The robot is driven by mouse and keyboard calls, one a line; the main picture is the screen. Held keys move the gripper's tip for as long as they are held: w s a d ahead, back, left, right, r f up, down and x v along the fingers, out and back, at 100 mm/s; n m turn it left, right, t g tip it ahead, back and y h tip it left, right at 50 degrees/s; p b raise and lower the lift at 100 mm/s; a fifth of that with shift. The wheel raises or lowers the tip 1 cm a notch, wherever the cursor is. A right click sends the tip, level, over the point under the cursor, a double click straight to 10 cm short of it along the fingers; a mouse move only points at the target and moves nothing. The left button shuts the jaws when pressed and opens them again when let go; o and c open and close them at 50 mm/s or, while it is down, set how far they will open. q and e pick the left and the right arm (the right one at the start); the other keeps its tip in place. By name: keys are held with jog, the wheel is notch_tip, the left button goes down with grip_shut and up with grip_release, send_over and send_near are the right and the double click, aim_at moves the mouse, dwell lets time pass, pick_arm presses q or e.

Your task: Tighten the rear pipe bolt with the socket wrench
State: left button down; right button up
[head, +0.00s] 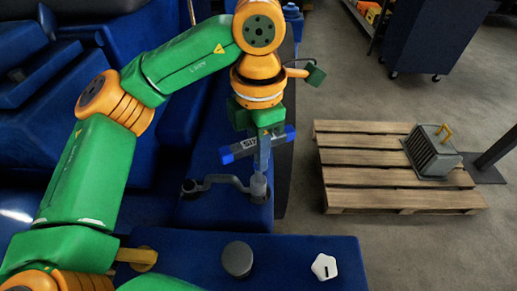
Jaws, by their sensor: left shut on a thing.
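My left gripper (263,150) points down over the blue engine block and is shut on the socket wrench (238,151), a tool with a blue bar handle. The wrench's grey shaft and socket stand upright below the gripper, over the right end of a dark grey curved pipe (222,180). The pipe's left end (190,187) shows a round flange. The bolt under the socket is hidden, so I cannot tell how far the socket sits on it. My right gripper is not in view.
A blue ledge in front holds a grey round cap (237,259) and a white star-shaped piece (324,267). A wooden pallet (380,150) on the floor at right carries a grey ribbed box (432,152) with a yellow handle. A blue wheeled cabinet (430,35) stands at the back right.

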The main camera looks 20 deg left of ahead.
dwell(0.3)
pick_arm(q)
jog(key=shift+r+p, duration=1.6)
jog(key=shift+r, duration=0.2)
notch_tip(320, 180, up, 6)
jog(key=p, duration=0.6)
jog(key=shift+r, duration=0.2)
jog(key=shift+s+d+f+b, duration=0.1)
jog(key=shift+s+f+b, duration=0.2)
jog(key=shift+b, duration=0.1)
jog(key=s+d+b, duration=0.1)
jog(key=s+b, duration=0.1)
jog(key=s, duration=0.4)
jog(key=shift+s+d, duration=0.15)
jog(key=shift+d, duration=0.25)
